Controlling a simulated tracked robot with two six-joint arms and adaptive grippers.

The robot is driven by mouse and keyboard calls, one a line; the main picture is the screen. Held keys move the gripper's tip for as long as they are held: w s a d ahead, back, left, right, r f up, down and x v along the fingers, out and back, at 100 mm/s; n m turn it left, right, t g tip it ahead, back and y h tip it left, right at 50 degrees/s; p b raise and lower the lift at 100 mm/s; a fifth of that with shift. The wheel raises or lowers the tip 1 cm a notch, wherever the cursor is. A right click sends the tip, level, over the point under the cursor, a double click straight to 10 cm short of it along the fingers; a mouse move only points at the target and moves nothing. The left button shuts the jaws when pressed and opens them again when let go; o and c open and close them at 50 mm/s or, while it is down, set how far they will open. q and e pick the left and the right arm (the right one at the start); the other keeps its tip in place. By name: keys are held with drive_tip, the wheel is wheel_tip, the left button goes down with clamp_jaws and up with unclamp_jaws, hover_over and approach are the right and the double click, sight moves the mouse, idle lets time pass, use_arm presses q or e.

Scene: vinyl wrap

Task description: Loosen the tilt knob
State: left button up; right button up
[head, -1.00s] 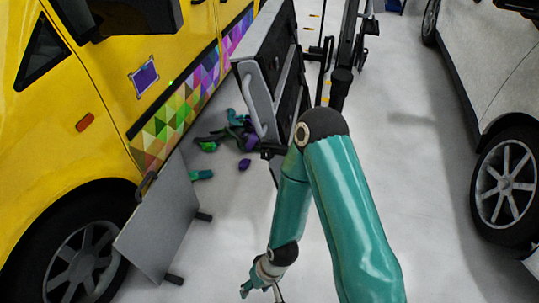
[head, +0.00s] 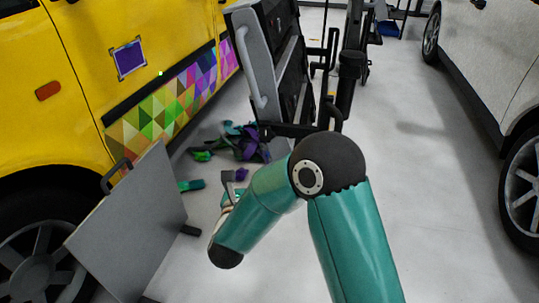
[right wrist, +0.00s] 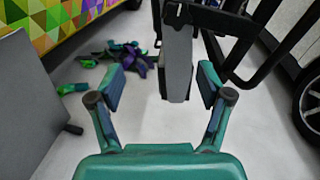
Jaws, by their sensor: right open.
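I cannot make out the tilt knob for certain in either view. A dark upright unit (head: 284,50) with a grey side bar stands ahead on a black frame. In the right wrist view a grey flat bar (right wrist: 179,65) hangs from black frame parts, beyond the fingers and apart from them. My right gripper (right wrist: 161,86) is open and empty, its two fingers spread either side of that bar in the picture. In the head view my right gripper (head: 232,182) shows small, partly behind my teal forearm. My left gripper is not in view.
A yellow van (head: 75,85) stands at left, with a grey panel (head: 130,230) leaning in front of it. Coloured scraps (head: 243,142) lie on the floor by the van. A white car (head: 490,70) stands at right.

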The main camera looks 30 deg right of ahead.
sight(265, 136)
use_arm(q)
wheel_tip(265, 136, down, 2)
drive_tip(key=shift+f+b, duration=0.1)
drive_tip(key=shift+b, duration=0.4)
use_arm(e)
drive_tip(key=w+d+m, duration=0.1)
drive_tip(key=w+d, duration=0.2)
drive_tip(key=d, duration=0.1)
drive_tip(key=w+d+m+h, duration=0.1)
drive_tip(key=w+d, duration=0.3)
drive_tip(key=w+d+r+m, duration=0.1)
drive_tip(key=w+d, duration=0.3)
drive_tip(key=d, duration=0.1)
drive_tip(key=shift+h, duration=0.3)
